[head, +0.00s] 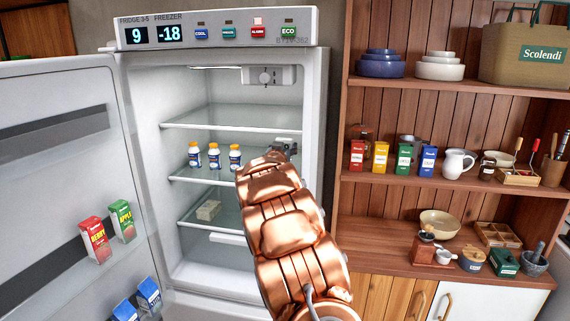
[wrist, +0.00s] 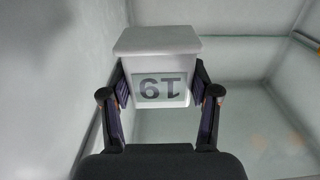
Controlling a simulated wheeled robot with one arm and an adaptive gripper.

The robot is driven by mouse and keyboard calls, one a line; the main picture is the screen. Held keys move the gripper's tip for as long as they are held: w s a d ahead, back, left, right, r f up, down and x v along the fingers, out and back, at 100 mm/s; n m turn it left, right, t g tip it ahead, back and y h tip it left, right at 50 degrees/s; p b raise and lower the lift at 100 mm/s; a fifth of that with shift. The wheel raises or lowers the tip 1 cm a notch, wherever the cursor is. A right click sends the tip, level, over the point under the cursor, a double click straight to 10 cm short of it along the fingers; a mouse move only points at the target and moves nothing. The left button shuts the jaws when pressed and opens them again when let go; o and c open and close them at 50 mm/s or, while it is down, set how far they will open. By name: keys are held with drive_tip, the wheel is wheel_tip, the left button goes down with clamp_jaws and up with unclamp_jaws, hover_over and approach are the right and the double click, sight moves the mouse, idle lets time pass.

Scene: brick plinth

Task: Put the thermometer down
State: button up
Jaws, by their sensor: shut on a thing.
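The thermometer (wrist: 158,68) is a small white block with a grey display whose digits appear upside down in the wrist view. My gripper (wrist: 160,92) is shut on it, one dark finger on each side. In the head view my copper arm reaches into the open fridge (head: 318,120), and my gripper (head: 285,147) is at the right of the middle shelf (head: 180,174). The thermometer cannot be made out clearly there, and whether it touches a shelf cannot be told.
Several small bottles (head: 214,156) stand on the middle shelf, left of my gripper. A pale block (head: 208,210) lies on the shelf below. The upper shelf (head: 235,119) is empty. The open fridge door (head: 50,160) holds cartons. A wooden shelf unit (head: 400,205) stands at right.

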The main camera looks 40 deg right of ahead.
drive_tip(key=shift+w+d, duration=0.15)
drive_tip(key=shift+d, duration=0.15)
wheel_tip(320, 180, down, 6)
drive_tip(key=shift+r+p, duration=0.1)
drive_tip(key=shift+p, duration=0.75)
drive_tip(key=shift+d+f+p, duration=0.1)
drive_tip(key=shift+f+p, duration=0.35)
drive_tip(key=shift+f, duration=0.1)
drive_tip(key=shift+w+f, duration=0.1)
drive_tip(key=shift+f, duration=0.15)
drive_tip(key=o, duration=1.2)
drive_tip(key=shift+c, duration=0.2)
